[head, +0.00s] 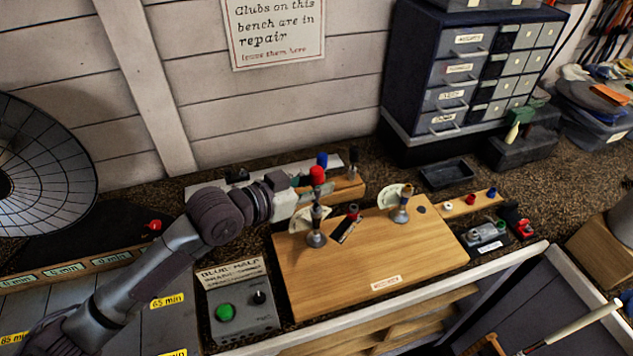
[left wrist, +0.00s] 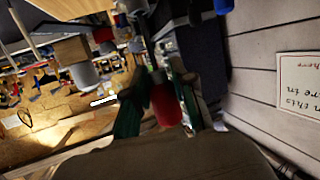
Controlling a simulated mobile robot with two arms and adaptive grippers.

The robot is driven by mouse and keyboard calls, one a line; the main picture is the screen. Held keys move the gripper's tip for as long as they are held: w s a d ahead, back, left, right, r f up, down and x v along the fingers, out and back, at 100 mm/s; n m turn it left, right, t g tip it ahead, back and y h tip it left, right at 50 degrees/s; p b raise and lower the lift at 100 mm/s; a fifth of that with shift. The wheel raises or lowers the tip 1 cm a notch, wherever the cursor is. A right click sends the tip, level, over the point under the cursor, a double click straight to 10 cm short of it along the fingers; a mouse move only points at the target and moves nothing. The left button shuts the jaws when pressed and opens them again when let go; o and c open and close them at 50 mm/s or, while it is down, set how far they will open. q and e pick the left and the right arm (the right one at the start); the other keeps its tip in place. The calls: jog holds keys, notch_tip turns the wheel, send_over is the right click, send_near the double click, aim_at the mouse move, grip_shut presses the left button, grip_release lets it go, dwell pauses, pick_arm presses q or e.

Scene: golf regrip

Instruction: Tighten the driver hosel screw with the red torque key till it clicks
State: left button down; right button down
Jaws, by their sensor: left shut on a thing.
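My left gripper (head: 308,201) is at the left part of the wooden board, its arm coming in from the left. It is shut on the red torque key (head: 317,176), whose red handle stands roughly upright. In the left wrist view the red handle (left wrist: 166,106) lies between the two dark green fingers. Below the key in the head view is a grey post (head: 316,239) with a cream fan-shaped dial beside it. I cannot tell whether the key's tip sits in a screw. The driver head and hosel screw are not clearly made out. My right gripper is not in view.
The wooden board (head: 377,261) also bears a second post with a dial (head: 401,211). A control box with a green button (head: 225,313) stands in front at left. A black tray (head: 446,174) and drawer cabinet (head: 468,70) stand behind. The board's front right is clear.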

pick_arm(q)
jog(key=shift+f, duration=0.3)
jog(key=c, duration=0.9)
grip_release()
jog(key=v, duration=1.2)
jog(key=shift+r, duration=0.1)
